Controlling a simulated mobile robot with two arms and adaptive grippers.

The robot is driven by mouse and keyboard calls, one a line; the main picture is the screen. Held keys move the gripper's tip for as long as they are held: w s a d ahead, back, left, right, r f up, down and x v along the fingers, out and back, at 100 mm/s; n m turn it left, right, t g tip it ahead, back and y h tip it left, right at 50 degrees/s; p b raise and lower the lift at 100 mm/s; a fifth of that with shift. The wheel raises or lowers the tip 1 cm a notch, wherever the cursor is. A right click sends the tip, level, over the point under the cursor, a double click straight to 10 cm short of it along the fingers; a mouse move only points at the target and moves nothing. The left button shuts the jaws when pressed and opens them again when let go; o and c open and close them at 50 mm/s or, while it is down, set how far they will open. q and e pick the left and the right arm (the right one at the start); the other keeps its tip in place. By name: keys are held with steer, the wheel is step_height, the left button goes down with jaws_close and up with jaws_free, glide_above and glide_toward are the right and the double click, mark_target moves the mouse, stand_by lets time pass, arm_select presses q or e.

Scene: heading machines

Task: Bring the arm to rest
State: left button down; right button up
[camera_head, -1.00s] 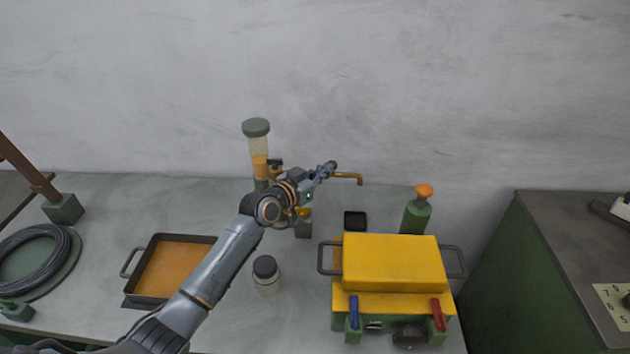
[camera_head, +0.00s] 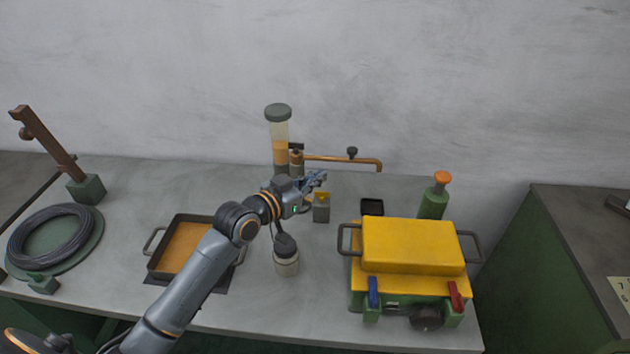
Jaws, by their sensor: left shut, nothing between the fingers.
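My left arm reaches in from the lower left over the grey bench. My left gripper (camera_head: 316,180) is shut and empty, above the bench in front of the brass tap pipe (camera_head: 340,159) and to the right of the clear cylinder with amber liquid (camera_head: 280,140). A small grey block with a yellow top (camera_head: 321,210) is just below the gripper. Whether they touch cannot be told. My right gripper is out of view.
The arm partly covers a tray with orange contents (camera_head: 180,248). A yellow and green machine (camera_head: 415,247), a green bottle (camera_head: 434,200) and a black dish (camera_head: 372,207) stand right. A wire coil (camera_head: 50,238) lies left.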

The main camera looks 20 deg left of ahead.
arm_select(q)
steer(key=s+d+f+g+y, duration=0.1)
steer(key=s+f+g, duration=0.2)
steer(key=s+f, duration=0.2)
steer(key=s+d+f+g+y, duration=0.1)
steer(key=s+f+g, duration=0.2)
steer(key=s+f, duration=0.3)
steer(key=s+d+f+g+y, duration=0.1)
steer(key=s+f, duration=0.5)
steer(key=s, duration=0.7)
steer(key=shift+s+d+n+g, duration=0.3)
steer(key=shift+s+g, duration=0.1)
steer(key=shift+g, duration=0.5)
steer(key=s+a+f+n+g+y, duration=0.1)
steer(key=s+a+g+y, duration=0.15)
steer(key=s, duration=0.75)
step_height(320, 180, down, 30)
steer(key=s+f+g+b, duration=0.1)
steer(key=s+g+b, duration=0.1)
steer(key=s+a+f+g+b, duration=0.1)
steer(key=s+a+f, duration=0.1)
steer(key=s+f, duration=1.3)
steer(key=shift+s+a, duration=0.15)
steer(key=shift+s, duration=0.4)
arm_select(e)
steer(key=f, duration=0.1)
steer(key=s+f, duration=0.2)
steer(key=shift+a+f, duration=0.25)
